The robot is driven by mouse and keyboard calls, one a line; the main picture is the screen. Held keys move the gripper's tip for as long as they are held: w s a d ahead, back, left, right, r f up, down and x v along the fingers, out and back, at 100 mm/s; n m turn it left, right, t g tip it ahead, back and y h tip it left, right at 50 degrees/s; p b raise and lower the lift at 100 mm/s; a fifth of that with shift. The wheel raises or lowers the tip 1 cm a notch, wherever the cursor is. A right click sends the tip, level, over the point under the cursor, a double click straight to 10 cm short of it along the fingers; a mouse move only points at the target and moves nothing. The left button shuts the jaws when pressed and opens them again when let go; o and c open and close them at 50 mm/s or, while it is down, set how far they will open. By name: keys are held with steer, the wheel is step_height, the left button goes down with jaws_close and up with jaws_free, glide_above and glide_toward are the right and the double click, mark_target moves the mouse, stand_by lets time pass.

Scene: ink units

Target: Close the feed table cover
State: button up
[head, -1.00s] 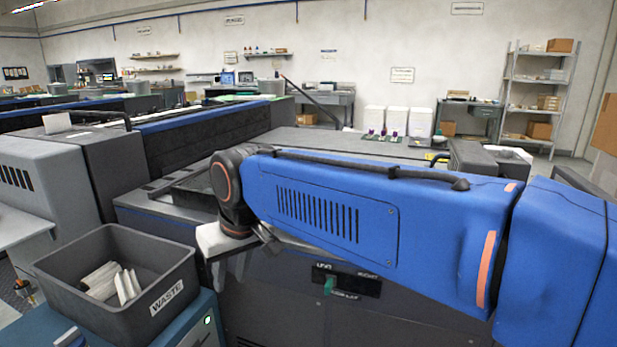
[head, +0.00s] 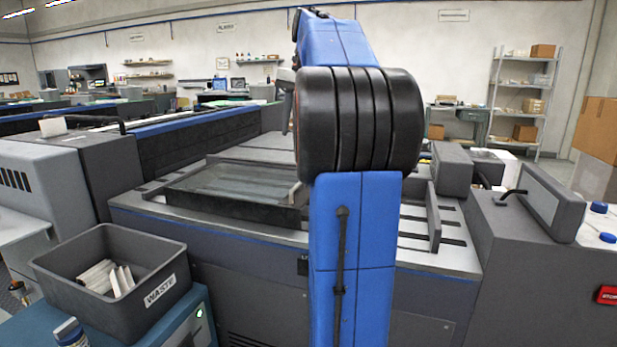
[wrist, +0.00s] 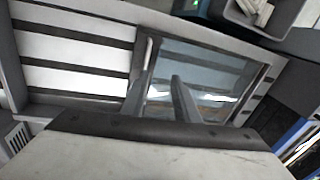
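The feed table cover (head: 235,183) is a clear, dark-framed panel lying flat over the left part of the machine's feed table (head: 420,246). The right part of the table, with dark slots, is bare. In the wrist view the cover (wrist: 205,72) is on the right, with a pale upright bar along its left edge. The bare striped part of the table (wrist: 75,78) is on the left. My gripper (wrist: 158,80) shows two grey fingers apart, with nothing between them, in front of the cover's bar edge. I cannot tell its height above it. In the head view my arm hides part of the table.
A grey waste bin (head: 112,287) with white paper stands at the left front on a teal unit. A grey hinged panel (head: 542,203) and a red stop button (head: 607,295) are at the right. A dark block (head: 451,170) stands on the table's far right.

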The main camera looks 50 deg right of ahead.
steer(key=s+d+r+m, duration=0.1)
steer(key=s+d+r, duration=0.1)
steer(key=d, duration=0.3)
steer(key=w+f, duration=0.1)
steer(key=f, duration=0.4)
steer(key=w+f, duration=0.1)
steer(key=f, duration=0.5)
steer(key=w+a+f, duration=0.1)
steer(key=f, duration=0.5)
steer(key=shift+w+f, duration=0.1)
steer(key=shift+f, duration=0.1)
jaws_close()
